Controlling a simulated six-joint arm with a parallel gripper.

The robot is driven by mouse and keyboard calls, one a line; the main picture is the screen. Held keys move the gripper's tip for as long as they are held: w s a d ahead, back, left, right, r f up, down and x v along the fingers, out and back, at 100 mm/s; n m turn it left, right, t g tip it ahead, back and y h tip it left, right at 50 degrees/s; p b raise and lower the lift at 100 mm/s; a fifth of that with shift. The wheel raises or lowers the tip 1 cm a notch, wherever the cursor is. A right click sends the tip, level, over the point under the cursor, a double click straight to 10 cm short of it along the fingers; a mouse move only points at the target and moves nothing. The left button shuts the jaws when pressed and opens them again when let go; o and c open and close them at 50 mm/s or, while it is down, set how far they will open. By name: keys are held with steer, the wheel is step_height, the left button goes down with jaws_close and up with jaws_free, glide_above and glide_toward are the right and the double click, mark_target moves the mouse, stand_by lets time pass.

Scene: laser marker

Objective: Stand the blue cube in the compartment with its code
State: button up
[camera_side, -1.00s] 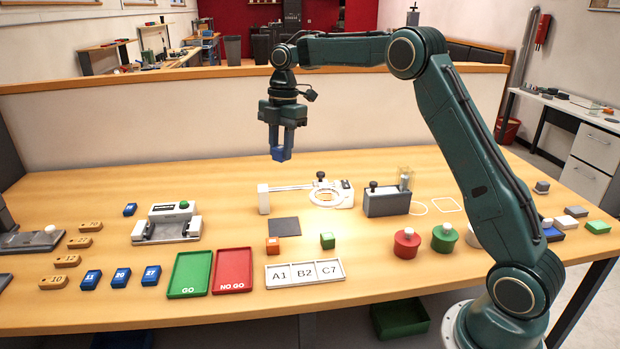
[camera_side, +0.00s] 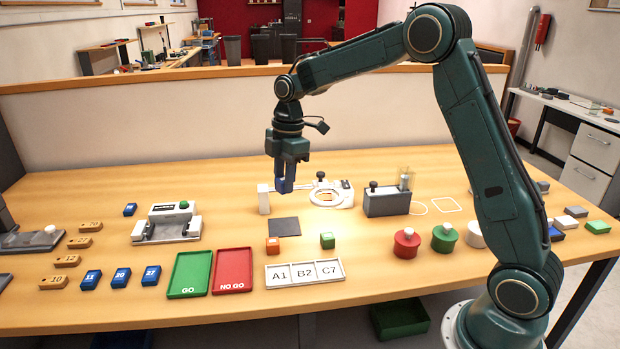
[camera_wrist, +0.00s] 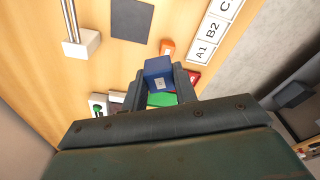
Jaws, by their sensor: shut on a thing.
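My gripper (camera_side: 285,184) is shut on the blue cube (camera_side: 284,188) and holds it above the table, behind the dark square mat. In the wrist view the blue cube (camera_wrist: 158,70) sits between the fingertips; a small pale patch shows on the face toward the camera, too small to read. The white tray (camera_side: 306,284) at the front middle has three compartments marked A1, B2 and C7. They look empty in the side view. The tray (camera_wrist: 191,54) also shows at the upper right of the wrist view.
An orange cube (camera_side: 272,246) and a green cube (camera_side: 327,241) stand behind the tray. A green GO tray (camera_side: 188,292) and a red NO GO tray (camera_side: 232,289) lie to its left. A ring fixture (camera_side: 325,196) stands beside my gripper. The dark mat (camera_side: 284,227) is bare.

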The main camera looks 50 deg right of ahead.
steer(key=s+a+f+m, duration=0.2)
steer(key=s+f+m, duration=0.15)
steer(key=s, duration=0.25)
steer(key=m, duration=0.2)
glide_above(328, 270)
steer(key=shift+t, duration=0.3)
steer(key=shift+s+d+f, duration=0.1)
steer(key=shift+f, duration=1.2)
steer(key=shift+s+d+f, duration=0.1)
steer(key=shift+f, duration=1.2)
steer(key=shift+f, duration=0.15)
steer(key=shift+f, duration=2.35)
steer(key=shift+f, duration=0.4)
steer(key=o, duration=1.1)
